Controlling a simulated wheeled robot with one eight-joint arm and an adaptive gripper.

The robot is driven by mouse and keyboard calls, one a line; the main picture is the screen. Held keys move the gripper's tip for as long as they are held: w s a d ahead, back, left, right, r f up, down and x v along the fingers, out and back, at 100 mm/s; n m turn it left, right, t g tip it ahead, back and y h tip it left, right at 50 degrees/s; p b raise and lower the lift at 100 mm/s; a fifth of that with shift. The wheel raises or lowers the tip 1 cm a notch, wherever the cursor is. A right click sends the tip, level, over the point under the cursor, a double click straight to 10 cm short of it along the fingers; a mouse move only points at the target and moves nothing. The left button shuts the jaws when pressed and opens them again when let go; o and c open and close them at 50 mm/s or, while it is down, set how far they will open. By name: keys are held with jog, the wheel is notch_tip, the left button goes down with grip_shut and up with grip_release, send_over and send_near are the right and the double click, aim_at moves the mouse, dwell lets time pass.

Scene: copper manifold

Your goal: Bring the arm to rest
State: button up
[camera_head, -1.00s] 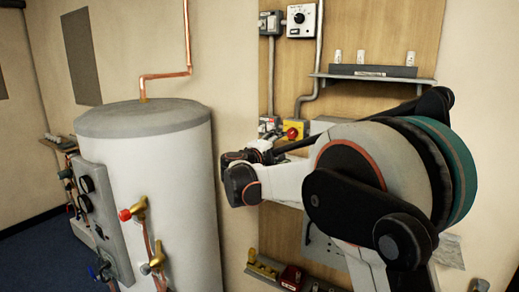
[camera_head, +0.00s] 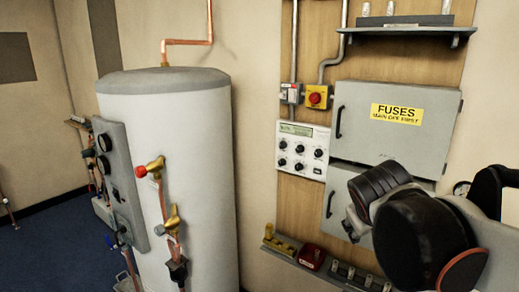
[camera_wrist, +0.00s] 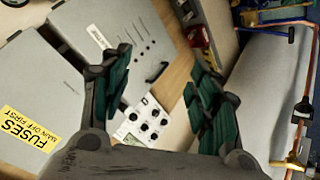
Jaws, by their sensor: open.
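My gripper (camera_wrist: 160,92) is open and empty in the wrist view. Its green-padded fingers stand apart on either side of the control panel seen beyond them. In the head view my arm is folded at the lower right, in front of the lower grey cabinet, and the fingers cannot be made out there. The grey fuse cabinet (camera_head: 370,128) with a yellow label is behind and above the arm. It also shows on the left in the wrist view (camera_wrist: 125,38).
A white cylinder tank (camera_head: 195,170) stands at left, with a red-handled brass valve (camera_head: 150,168) and copper pipes. A white control panel (camera_head: 303,150) and a red switch (camera_head: 316,98) are on the wooden board. A shelf (camera_head: 410,31) is above; a rail (camera_head: 330,270) with small parts is below.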

jog(key=s+a+f+m+y+b, duration=0.1)
jog(key=s+a+f+y+b, duration=0.1)
jog(key=s+f, duration=0.5)
jog(key=s+a+f+m+y+b, duration=0.2)
jog(key=s+f+b, duration=0.1)
jog(key=s+f, duration=0.4)
jog(key=shift+s+a+f+g, duration=0.25)
jog(key=shift+a+f+g, duration=0.1)
jog(key=shift+f+g, duration=0.05)
dwell(0.5)
